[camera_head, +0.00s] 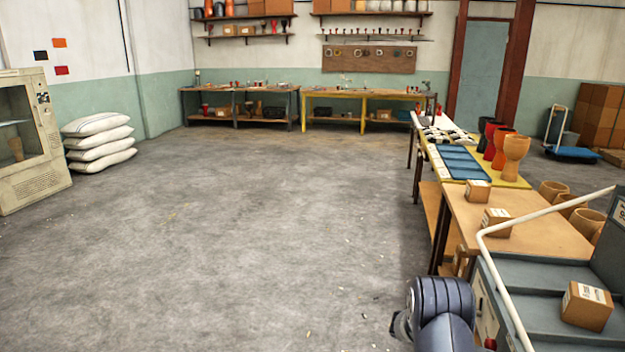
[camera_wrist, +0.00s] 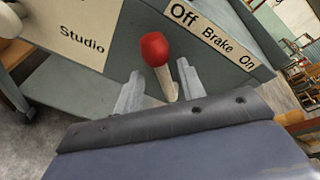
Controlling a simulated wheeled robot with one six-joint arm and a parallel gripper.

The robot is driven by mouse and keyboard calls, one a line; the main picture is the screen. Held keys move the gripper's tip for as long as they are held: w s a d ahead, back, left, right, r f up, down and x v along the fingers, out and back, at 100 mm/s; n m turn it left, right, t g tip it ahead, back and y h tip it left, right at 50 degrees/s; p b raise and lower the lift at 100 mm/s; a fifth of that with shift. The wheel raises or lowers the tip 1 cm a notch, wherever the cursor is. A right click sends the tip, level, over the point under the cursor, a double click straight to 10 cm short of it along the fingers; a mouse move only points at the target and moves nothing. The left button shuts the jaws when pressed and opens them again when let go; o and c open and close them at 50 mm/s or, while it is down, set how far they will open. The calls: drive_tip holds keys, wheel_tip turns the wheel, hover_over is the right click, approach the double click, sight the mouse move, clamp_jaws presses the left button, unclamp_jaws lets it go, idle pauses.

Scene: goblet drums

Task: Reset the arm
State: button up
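My gripper (camera_wrist: 159,70) shows in the wrist view with its two pale fingers apart. A brake lever with a red knob (camera_wrist: 154,49) and a cream shaft (camera_wrist: 167,84) appears between the fingers. I see gaps on both sides of the shaft, so the fingers do not look closed on it. The lever stands by a label plate (camera_wrist: 212,35) reading "Off Brake On"; the knob is nearer the "Off" end. In the head view my arm shows at the bottom right, and the gripper is hidden there.
A grey stepped cart (camera_head: 525,290) with a white rail (camera_head: 520,224) and a small box (camera_head: 587,305) stands at the right. Beside it is a wooden table (camera_head: 520,205). Goblet drums (camera_head: 515,150) stand farther back on the yellow table. The middle floor (camera_head: 240,220) is clear.

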drive_tip(key=shift+x, duration=0.95)
drive_tip(key=v, duration=1)
drive_tip(key=s+d+f+m, duration=0.1)
drive_tip(key=s+d+f, duration=0.1)
drive_tip(key=d, duration=0.7)
drive_tip(key=shift+s+t+b, duration=0.4)
drive_tip(key=shift+s, duration=0.15)
drive_tip(key=shift+d, duration=0.15)
drive_tip(key=shift+r, duration=0.1)
